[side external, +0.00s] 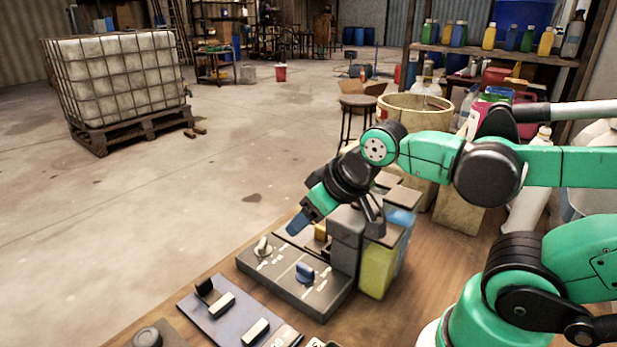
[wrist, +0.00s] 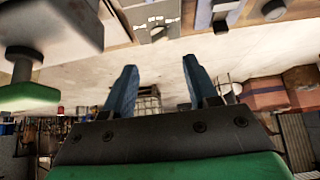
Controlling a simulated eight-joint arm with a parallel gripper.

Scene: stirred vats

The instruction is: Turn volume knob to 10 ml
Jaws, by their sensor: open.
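A dark grey panel (side external: 322,297) on the wooden bench carries a pale beige knob (side external: 262,246) and a blue knob (side external: 305,272), each with small white markings beside it. The markings are too small to read, so I cannot tell which knob is for volume. My gripper (side external: 297,226) is tilted down above and behind the panel, apart from both knobs. In the wrist view its two blue fingers (wrist: 159,64) are spread with nothing between them. A knob with a white scale (wrist: 157,31) shows beyond the fingertips there.
A switch panel (side external: 208,310) with black and white switches lies in front. Lidded containers, one yellow-green (side external: 376,268) and one grey (side external: 346,240), stand close beside the panel, below my wrist. A large bucket (side external: 408,108) stands farther back. Open floor lies left of the bench.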

